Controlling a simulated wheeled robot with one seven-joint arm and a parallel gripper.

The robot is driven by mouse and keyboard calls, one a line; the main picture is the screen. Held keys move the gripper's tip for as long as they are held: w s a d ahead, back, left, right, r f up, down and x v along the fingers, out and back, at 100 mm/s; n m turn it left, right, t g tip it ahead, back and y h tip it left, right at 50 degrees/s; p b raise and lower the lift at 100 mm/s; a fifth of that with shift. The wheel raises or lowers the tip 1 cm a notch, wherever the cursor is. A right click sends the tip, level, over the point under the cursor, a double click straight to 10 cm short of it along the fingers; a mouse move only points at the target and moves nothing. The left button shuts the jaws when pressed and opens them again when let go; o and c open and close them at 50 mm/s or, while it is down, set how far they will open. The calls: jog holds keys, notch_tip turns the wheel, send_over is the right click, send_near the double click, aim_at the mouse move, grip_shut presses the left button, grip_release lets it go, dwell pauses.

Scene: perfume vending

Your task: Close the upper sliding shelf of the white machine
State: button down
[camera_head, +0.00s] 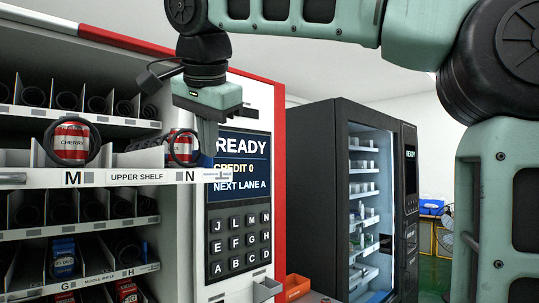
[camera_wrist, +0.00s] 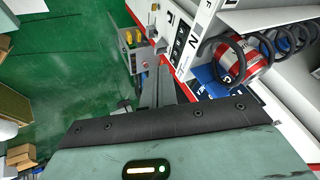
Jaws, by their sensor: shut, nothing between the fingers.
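The white machine (camera_head: 235,285) has its upper sliding shelf (camera_head: 135,178) pulled out. The front strip reads UPPER SHELF, with lanes M and N, and its right end overlaps the display panel. Red and white cans (camera_head: 72,143) stand behind black coils on it. My gripper (camera_head: 208,150) is shut and empty, pointing down just above the right end of the strip. Whether it touches the shelf is unclear. In the wrist view, my gripper's fingers (camera_wrist: 158,80) are together beside the shelf front, with a can and coil (camera_wrist: 228,68) to the right.
Lower shelves (camera_head: 80,230) hold coils and boxed goods. A keypad (camera_head: 238,243) and the READY display (camera_head: 240,165) are right of the shelves. An orange tray (camera_head: 296,287) sits low. A black vending machine (camera_head: 320,190) stands to the right. Green floor (camera_wrist: 60,70) is open at left in the wrist view.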

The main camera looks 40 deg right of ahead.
aim_at(218, 170)
notch_tip(218, 170, up, 3)
jog(key=s+d+m, duration=0.1)
jog(key=d+m, duration=0.1)
jog(key=d, duration=0.1)
jog(key=shift+h, duration=0.3)
jog(key=shift+w+d+f+p, duration=0.6)
jog(key=shift+w+f+p, duration=0.35)
jog(key=shift+w+f, duration=0.45)
jog(key=shift+w+d+f+p, duration=0.65)
jog(key=shift+w+f+p, duration=0.25)
jog(key=shift+w+f, duration=0.45)
jog(key=shift+w+d+f+p, duration=0.6)
jog(key=shift+w+f+p, duration=0.35)
jog(key=shift+w+f, duration=0.45)
jog(key=shift+w+r, duration=0.1)
jog(key=shift+w, duration=0.05)
